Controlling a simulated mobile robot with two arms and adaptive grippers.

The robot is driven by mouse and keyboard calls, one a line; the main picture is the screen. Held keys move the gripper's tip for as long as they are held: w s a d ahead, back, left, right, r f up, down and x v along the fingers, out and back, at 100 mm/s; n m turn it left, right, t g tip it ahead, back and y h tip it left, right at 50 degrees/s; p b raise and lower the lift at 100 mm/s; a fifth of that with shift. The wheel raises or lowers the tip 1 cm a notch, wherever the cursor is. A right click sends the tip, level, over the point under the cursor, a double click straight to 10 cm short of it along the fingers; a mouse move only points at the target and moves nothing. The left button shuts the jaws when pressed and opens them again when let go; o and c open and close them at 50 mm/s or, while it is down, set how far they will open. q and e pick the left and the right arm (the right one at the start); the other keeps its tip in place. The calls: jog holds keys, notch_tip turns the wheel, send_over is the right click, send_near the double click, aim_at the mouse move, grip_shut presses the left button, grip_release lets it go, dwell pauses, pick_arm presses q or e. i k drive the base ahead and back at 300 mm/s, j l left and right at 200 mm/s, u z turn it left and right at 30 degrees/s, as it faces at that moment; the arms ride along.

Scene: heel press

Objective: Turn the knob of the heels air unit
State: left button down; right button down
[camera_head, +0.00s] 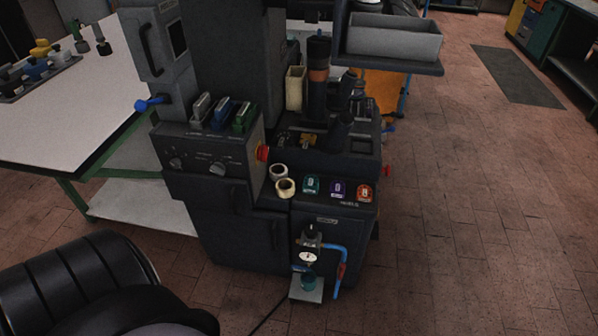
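The air unit (308,258) is mounted low on the front of the dark heel press, below the word "HEELS". It has a small dark knob (310,231) on top, a round white gauge (307,257) and a teal bowl (308,283) at the bottom. A blue hose (338,250) curves from its right side down past a red part. The knob's exact setting is too small to read. Neither of my grippers is in view, and nothing touches the air unit.
The press (238,225) fills the middle, with a knob panel (196,160), a red button (262,153) and two tape rolls (284,187) above the unit. A white table (75,120) stands left.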

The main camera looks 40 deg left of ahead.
aim_at(311, 232)
jog(key=k+l+u, duration=0.1)
jog(key=l+u, duration=0.2)
jog(key=u, duration=0.2)
jog(key=k+l+u, duration=0.1)
jog(key=l+u, duration=0.15)
jog(key=u, duration=0.2)
jog(key=k+l+u, duration=0.15)
jog(key=u, duration=0.35)
jog(key=k+l, duration=0.3)
jog(key=k, duration=0.1)
